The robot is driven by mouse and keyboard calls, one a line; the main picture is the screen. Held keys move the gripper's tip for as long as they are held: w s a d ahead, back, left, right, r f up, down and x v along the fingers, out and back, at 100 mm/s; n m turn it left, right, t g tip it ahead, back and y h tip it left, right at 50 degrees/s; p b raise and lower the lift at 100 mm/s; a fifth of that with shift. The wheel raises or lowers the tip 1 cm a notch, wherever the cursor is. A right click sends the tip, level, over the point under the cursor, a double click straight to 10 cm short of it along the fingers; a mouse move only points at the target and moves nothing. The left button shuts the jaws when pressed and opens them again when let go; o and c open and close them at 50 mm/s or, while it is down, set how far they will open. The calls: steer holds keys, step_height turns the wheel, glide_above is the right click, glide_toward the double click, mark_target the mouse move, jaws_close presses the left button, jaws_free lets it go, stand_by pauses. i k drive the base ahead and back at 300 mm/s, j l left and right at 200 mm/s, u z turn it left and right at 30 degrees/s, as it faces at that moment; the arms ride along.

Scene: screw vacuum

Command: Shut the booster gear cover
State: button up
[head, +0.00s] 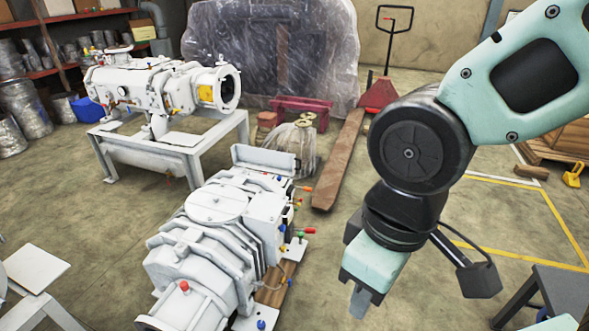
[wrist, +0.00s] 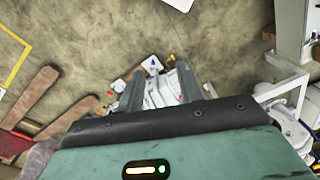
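The white vacuum machine (head: 205,245) lies low at the centre of the head view. A white flap (head: 265,160) stands raised at its far end, above a white box section (head: 262,208). It looks like the booster gear cover in an open position, but I cannot be sure. My gripper (head: 360,302) points down to the right of the machine, clear of the flap. In the wrist view my gripper (wrist: 162,80) has its two fingers apart, with nothing held. Part of the machine (wrist: 165,92) shows between and beyond them; the flap cannot be made out there.
Coloured handles (head: 303,188) stick out from the machine's right side. A second white machine (head: 165,88) stands on a frame behind left. A pallet jack (head: 340,155) and a plastic-wrapped load (head: 275,50) are at the back.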

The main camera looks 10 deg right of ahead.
mark_target(271, 161)
steer(key=i+l+u, duration=0.15)
steer(key=i+l, duration=0.2)
steer(key=i, duration=0.15)
steer(key=i+l+u, duration=0.1)
steer(key=i+l, duration=0.35)
steer(key=i+l+u, duration=0.15)
steer(key=i+l, duration=0.3)
steer(key=i+l+u, duration=0.15)
steer(key=i+l, duration=0.3)
steer(key=i+l+u, duration=0.1)
steer(key=i+l, duration=0.3)
steer(key=l, duration=0.2)
steer(key=i+l+u, duration=0.15)
steer(key=i+l, duration=0.25)
steer(key=l, duration=0.2)
